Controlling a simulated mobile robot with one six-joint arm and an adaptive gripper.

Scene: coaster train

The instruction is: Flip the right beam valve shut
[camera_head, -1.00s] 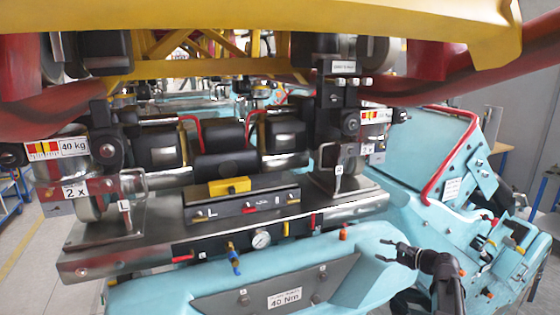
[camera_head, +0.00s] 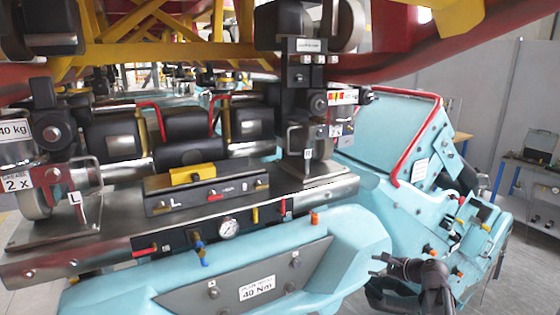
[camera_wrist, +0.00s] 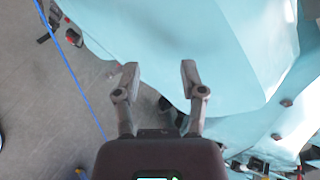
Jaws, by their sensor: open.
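The steel beam (camera_head: 100,255) of the coaster train runs across the middle of the head view. Its front face carries a small red handle (camera_head: 146,252) at left, a blue handle (camera_head: 200,255) hanging beside a round gauge (camera_head: 228,228), and yellow (camera_head: 255,215) and red (camera_head: 283,208) pieces to the right. I cannot tell which of these is the right beam valve. My gripper (camera_head: 374,265) is open and empty, below and to the right of the beam, apart from it. In the wrist view my gripper (camera_wrist: 160,67) has its fingers spread over the turquoise body, with no valve between them.
A turquoise seat unit with a red bar (camera_head: 432,115) stands at right. Yellow and red track structure hangs overhead. A blue line (camera_wrist: 70,70) crosses the floor.

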